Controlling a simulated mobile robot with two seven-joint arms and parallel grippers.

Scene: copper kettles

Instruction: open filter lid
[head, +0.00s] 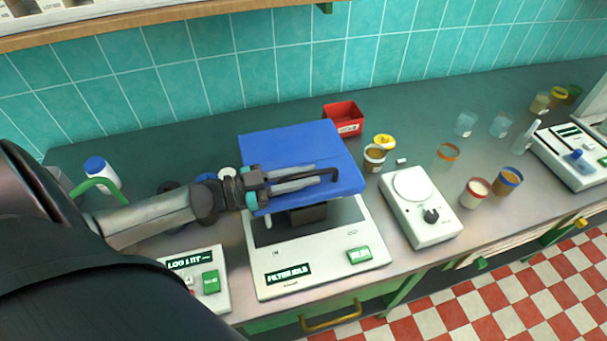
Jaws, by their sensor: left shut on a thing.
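The filter lid (290,143) is a blue panel on a white filter device (305,275) with a dark label at its front. The lid stands raised and tilted over the back of the device, and a dark recess with a block shows below its front edge. My left gripper (318,179) comes in from the left and is shut on the lid near its front edge. The exact gripping spot is partly hidden by the fingers. My right gripper is not in view.
A white device with a round plate (412,186) stands close on the right. A red box (343,118) and jars (375,157) stand behind. Several cups are farther right. A blue-capped bottle (102,173) is at left. A wooden shelf (120,25) overhangs at the upper left.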

